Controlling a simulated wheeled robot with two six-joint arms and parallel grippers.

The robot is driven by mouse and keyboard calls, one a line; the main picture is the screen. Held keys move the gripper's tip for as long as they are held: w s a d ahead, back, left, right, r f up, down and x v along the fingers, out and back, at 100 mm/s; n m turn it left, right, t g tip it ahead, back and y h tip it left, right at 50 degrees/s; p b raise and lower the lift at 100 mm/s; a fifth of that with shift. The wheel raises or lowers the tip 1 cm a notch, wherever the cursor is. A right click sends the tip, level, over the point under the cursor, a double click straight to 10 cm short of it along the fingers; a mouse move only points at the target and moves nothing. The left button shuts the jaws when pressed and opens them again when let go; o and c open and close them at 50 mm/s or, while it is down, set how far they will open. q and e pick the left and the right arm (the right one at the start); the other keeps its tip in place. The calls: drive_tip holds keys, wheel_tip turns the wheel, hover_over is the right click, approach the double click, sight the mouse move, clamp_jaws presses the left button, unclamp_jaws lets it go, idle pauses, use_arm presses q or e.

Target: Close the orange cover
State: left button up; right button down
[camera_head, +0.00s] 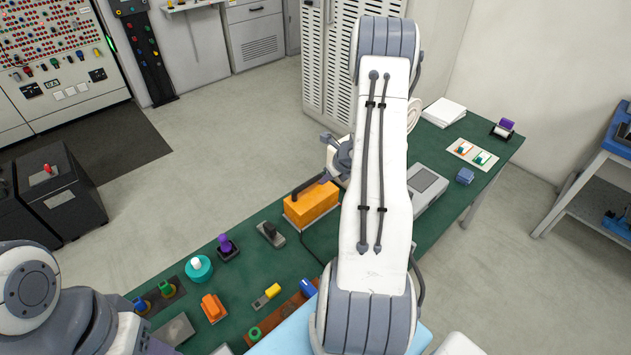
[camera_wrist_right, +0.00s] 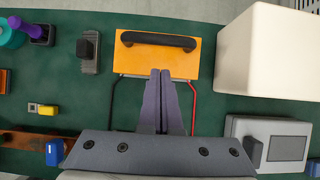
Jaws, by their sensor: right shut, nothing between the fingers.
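The orange cover (camera_head: 312,204) is a box-like piece with a black handle, on the green bench in the head view. In the right wrist view the orange cover (camera_wrist_right: 185,62) is at the top centre, its black handle (camera_wrist_right: 158,40) along the far edge. My right gripper (camera_wrist_right: 160,72) is shut and empty, its purple-grey fingertips overlapping the cover's near part in the picture. I cannot tell whether they touch it. In the head view my right arm hides part of the gripper. My left arm shows at the lower left; its gripper is out of view.
The green bench (camera_head: 245,262) holds several buttons and switches left of the cover. A grey device (camera_wrist_right: 272,142) and a large white block (camera_wrist_right: 268,52) lie to the right in the wrist view. Thin black and red lines flank my fingers. A blue-framed table stands at the far right.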

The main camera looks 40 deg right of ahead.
sight(311, 184)
drive_tip(key=w+f+p, duration=0.1)
drive_tip(key=w+f, duration=0.1)
drive_tip(key=w+f+p, duration=0.1)
drive_tip(key=w+f, duration=0.1)
drive_tip(key=shift+w+f, duration=0.2)
drive_tip(key=shift+w, duration=0.3)
